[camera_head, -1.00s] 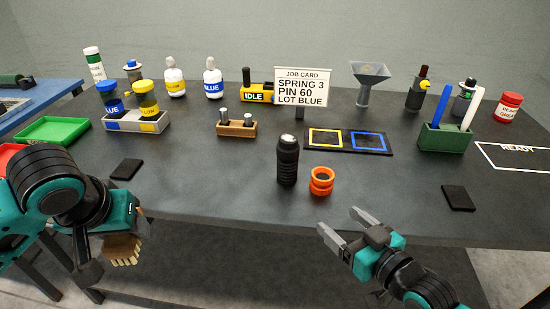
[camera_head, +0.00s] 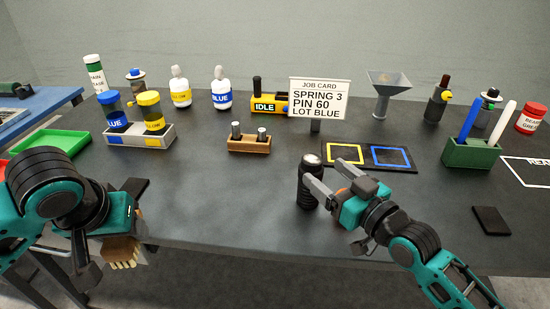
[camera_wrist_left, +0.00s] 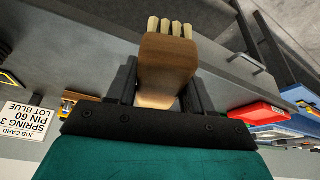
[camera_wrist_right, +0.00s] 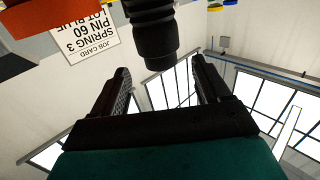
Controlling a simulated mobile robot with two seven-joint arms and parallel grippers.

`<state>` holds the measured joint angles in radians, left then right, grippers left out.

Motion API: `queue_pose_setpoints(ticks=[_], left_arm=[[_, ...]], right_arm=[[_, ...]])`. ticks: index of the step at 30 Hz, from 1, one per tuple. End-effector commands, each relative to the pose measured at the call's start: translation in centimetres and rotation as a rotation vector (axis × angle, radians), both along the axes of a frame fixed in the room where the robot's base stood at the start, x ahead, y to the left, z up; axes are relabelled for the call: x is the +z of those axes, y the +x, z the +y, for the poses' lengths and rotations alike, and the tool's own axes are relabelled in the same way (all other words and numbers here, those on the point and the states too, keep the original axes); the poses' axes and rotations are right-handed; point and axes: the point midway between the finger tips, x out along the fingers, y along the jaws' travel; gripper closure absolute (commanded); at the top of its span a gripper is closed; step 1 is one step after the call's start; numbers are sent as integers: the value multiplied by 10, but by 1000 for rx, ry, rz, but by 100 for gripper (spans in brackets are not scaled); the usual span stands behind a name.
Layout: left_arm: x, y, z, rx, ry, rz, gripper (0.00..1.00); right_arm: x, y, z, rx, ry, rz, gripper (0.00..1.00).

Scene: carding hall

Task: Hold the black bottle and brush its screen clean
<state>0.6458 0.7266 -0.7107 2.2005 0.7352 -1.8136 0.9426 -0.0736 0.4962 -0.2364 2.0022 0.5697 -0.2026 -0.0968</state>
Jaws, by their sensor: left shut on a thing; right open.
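The black bottle (camera_head: 307,190) stands upright near the table's front middle, partly hidden by my right gripper. My right gripper (camera_head: 310,180) is open, its fingers reaching to the bottle from the right. In the right wrist view the bottle (camera_wrist_right: 153,35) appears just beyond the gap between the open fingers (camera_wrist_right: 160,72); I cannot tell whether they touch it. My left gripper is shut on a wooden brush (camera_wrist_left: 167,65) with pale bristles, which also shows below the table's front edge in the head view (camera_head: 122,248).
A small wooden stand (camera_head: 249,145) and the black mat with coloured squares (camera_head: 369,158) lie behind. A dark pad (camera_head: 491,221) lies at right.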

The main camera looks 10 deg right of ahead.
Motion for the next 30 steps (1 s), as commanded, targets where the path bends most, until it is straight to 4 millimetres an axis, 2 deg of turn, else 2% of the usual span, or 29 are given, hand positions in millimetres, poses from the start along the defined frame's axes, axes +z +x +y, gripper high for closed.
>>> queue_pose_setpoints(ticks=[6,12,17,25,30], left_arm=[[0,0,0,0,0,-1,87],[-1,0,0,0,0,-1,87],[-1,0,0,0,0,-1,87],[-1,0,0,0,0,-1,87],[-1,0,0,0,0,-1,87]], right_arm=[[1,37,17,1,3,-1,24],[1,59,27,1,3,-1,24],[0,66,31,1,0,0,24],[0,67,31,1,0,1,24],[0,67,31,1,0,1,39]])
